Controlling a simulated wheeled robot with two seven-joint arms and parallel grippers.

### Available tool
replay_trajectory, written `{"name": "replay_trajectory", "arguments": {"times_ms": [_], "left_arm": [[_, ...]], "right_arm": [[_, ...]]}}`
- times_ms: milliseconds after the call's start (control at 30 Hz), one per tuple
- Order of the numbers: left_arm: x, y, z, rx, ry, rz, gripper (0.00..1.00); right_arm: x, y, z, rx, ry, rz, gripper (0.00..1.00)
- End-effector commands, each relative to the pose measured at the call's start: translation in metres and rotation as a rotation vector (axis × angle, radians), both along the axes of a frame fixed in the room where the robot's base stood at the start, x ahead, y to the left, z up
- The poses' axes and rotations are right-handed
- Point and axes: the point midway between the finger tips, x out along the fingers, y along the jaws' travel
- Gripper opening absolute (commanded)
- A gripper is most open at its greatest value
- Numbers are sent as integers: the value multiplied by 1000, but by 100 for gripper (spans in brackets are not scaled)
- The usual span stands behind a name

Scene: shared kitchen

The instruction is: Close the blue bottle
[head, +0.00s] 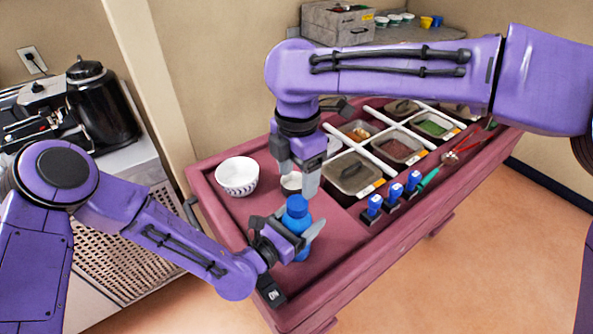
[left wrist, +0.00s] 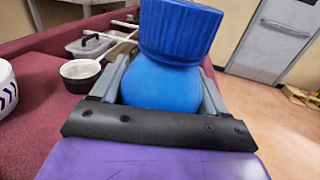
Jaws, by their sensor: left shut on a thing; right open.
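The blue bottle (head: 298,208) stands upright near the front left of the pink counter. My left gripper (head: 300,236) is shut around its body from the left. In the left wrist view the bottle's rounded body (left wrist: 160,85) sits between the fingers, with a ribbed blue cap (left wrist: 180,28) on top. I cannot tell how tightly the cap sits. My right gripper (head: 297,180) is open and points down just above and behind the bottle top, with nothing seen between its fingers.
A black kettle (head: 100,110) is at left.

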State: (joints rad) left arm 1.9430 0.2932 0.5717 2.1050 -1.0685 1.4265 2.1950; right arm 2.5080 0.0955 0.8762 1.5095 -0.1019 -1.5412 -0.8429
Motion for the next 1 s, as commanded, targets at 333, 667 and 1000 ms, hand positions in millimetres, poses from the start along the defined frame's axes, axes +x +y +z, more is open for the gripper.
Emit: {"name": "replay_trajectory", "arguments": {"times_ms": [333, 667, 1000], "left_arm": [[0, 0, -1, 1, 0, 0, 0], [0, 0, -1, 1, 0, 0, 0], [0, 0, -1, 1, 0, 0, 0]], "right_arm": [[0, 0, -53, 0, 4, -2, 68], [0, 0, -78, 2, 0, -4, 68], [0, 0, -78, 1, 0, -3, 25]]}}
